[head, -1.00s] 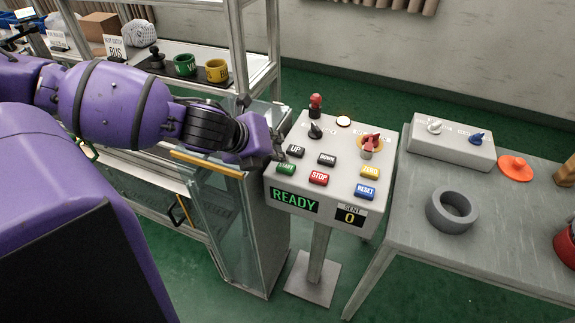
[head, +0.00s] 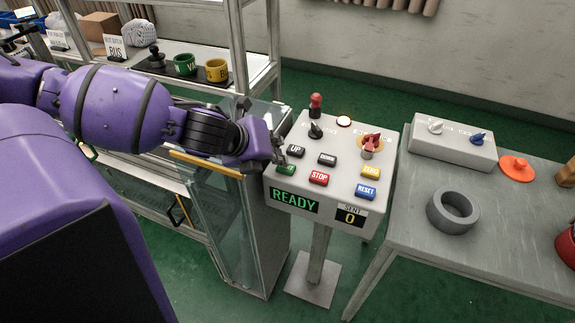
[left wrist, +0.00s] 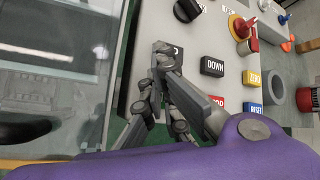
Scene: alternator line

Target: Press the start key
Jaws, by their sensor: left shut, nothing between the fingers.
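The start key (head: 286,170) is a green key at the left of the sloped grey control panel (head: 335,135), below the black UP key (head: 295,151). Its label is partly covered by my left gripper (head: 281,156). The gripper is shut and empty, with its fingertips at the panel's left edge, over or just above the green key; I cannot tell if they touch it. In the left wrist view the shut fingers (left wrist: 160,50) hide the green key and most of the UP key. The display (head: 294,201) reads READY and the counter (head: 350,216) reads 0. My right gripper is out of view.
The red STOP key (head: 318,179) sits just right of the start key. DOWN, ZERO and RESET keys, a red-topped lever (head: 316,104) and a red knob (head: 370,143) share the panel. A glass-sided cabinet (head: 222,215) stands left, a grey table (head: 420,240) right.

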